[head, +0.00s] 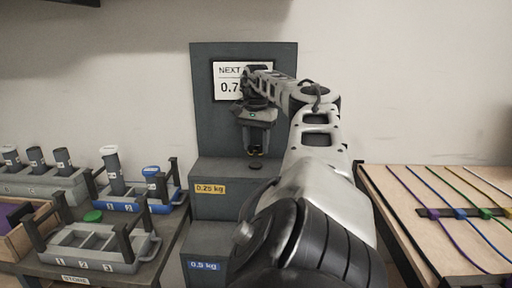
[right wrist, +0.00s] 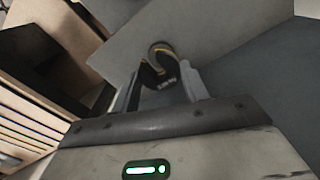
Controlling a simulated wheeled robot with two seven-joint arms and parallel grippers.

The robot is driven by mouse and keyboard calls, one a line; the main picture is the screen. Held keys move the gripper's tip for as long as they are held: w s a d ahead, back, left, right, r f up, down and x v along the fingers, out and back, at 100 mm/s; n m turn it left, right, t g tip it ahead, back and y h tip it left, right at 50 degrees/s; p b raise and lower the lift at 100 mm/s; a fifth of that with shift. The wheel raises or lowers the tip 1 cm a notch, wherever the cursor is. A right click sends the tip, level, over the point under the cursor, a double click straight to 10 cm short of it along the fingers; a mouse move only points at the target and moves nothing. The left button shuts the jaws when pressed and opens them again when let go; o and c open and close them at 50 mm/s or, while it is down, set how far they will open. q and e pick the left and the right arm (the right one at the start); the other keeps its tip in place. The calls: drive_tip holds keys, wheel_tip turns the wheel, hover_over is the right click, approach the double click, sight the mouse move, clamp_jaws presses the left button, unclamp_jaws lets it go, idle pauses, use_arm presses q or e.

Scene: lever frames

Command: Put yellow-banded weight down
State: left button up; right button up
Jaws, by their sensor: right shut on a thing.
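My right gripper (head: 256,146) is over the grey step labelled 0.25 kg in yellow (head: 225,188). It is shut on a small dark weight with a yellow band (head: 255,151). In the right wrist view the weight (right wrist: 159,68) sits between the two fingers of the gripper (right wrist: 160,88), its yellow edge and pale marking visible. The weight appears a little above a small dark round spot (head: 256,166) on the step's top. Whether it touches anything is unclear. My left gripper is not in view.
A lower step carries a blue 0.5 kg label (head: 204,266). A sign panel (head: 228,82) behind is partly hidden by my arm. Grey and blue trays (head: 157,207) with cylinders stand left. A wooden board with coloured cords (head: 415,190) lies right.

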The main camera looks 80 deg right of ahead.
sight(256, 164)
drive_tip(key=f, duration=0.1)
drive_tip(key=f+b, duration=0.1)
drive_tip(key=f, duration=0.1)
drive_tip(key=shift+d+f+b, duration=0.2)
drive_tip(key=shift+f+b, duration=0.05)
drive_tip(key=shift+b, duration=0.05)
drive_tip(key=shift+f, duration=0.2)
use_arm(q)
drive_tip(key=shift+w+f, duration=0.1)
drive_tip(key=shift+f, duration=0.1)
use_arm(e)
drive_tip(key=o, duration=1.2)
drive_tip(key=shift+c, duration=0.2)
use_arm(q)
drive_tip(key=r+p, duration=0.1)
drive_tip(key=p, duration=0.1)
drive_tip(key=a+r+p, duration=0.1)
drive_tip(key=p, duration=0.2)
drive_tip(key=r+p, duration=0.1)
drive_tip(key=p, duration=0.2)
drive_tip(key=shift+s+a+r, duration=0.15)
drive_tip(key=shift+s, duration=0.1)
use_arm(e)
wheel_tip(256, 164, up, 12)
drive_tip(key=shift+r, duration=0.2)
